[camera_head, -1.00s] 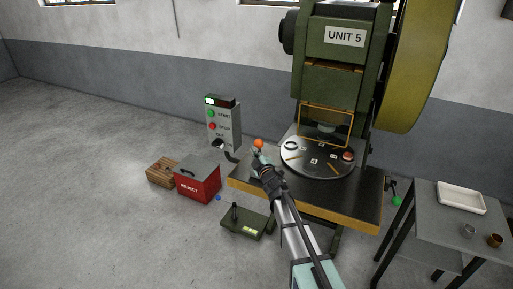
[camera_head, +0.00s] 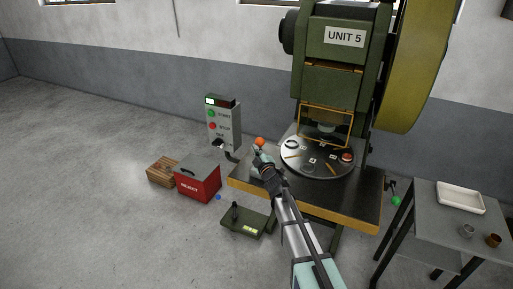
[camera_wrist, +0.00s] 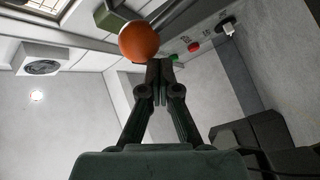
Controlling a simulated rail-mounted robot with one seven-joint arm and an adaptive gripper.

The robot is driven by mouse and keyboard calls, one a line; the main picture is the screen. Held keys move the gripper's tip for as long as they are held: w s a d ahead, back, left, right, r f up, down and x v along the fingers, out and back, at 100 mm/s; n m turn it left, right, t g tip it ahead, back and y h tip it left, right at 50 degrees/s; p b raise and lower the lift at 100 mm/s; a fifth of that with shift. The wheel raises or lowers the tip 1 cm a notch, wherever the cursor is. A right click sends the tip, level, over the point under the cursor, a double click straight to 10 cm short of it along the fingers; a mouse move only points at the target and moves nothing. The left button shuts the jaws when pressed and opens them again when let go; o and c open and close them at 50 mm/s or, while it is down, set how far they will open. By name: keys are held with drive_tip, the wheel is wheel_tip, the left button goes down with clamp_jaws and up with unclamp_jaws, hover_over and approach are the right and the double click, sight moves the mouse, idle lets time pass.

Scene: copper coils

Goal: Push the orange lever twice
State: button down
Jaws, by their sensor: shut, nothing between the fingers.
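The orange lever's round knob (camera_head: 260,141) shows at the left of the press table in the head view. It also shows large near the top of the wrist view (camera_wrist: 139,41). My gripper (camera_head: 258,152) is shut and empty, with its fingertips right at the knob's lower side. In the wrist view the shut fingertips (camera_wrist: 160,64) lie just below and right of the knob; I cannot tell whether they touch it. The lever's shaft is mostly hidden behind my gripper.
The green press marked UNIT 5 (camera_head: 340,80) stands behind a round dial plate (camera_head: 318,170) on the table. A control box (camera_head: 222,125), a red reject bin (camera_head: 198,183) and a wooden crate (camera_head: 162,172) are left. A side table (camera_head: 432,215) with a white tray (camera_head: 461,197) is right.

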sight(263, 144)
drive_tip(key=shift+w+d+r+p, duration=0.15)
drive_tip(key=shift+w+d+p, duration=0.2)
drive_tip(key=shift+w+p, duration=0.35)
drive_tip(key=shift+w+d+r+p, duration=0.2)
drive_tip(key=shift+w+d+p, duration=0.15)
drive_tip(key=shift+w, duration=0.55)
drive_tip(key=shift+w+d+r+p, duration=0.15)
drive_tip(key=shift+w+d+p, duration=0.2)
drive_tip(key=shift+w+p, duration=0.35)
idle(2.6)
idle(0.6)
drive_tip(key=s+a+f+b, duration=0.1)
drive_tip(key=s+a+b, duration=0.2)
drive_tip(key=s+b, duration=0.3)
drive_tip(key=shift+s+f, duration=0.3)
drive_tip(key=shift+s, duration=0.05)
idle(0.6)
drive_tip(key=shift+s+a+f+b, duration=0.15)
drive_tip(key=shift+s+a+b, duration=0.15)
drive_tip(key=shift+s+b, duration=0.5)
drive_tip(key=shift+s+a+f+b, duration=0.15)
drive_tip(key=shift+s+a+b, duration=0.15)
drive_tip(key=shift+s+b, duration=0.5)
drive_tip(key=shift+s+a+f+b, duration=0.15)
drive_tip(key=shift+s+a+b, duration=0.15)
drive_tip(key=shift+s+b, duration=0.5)
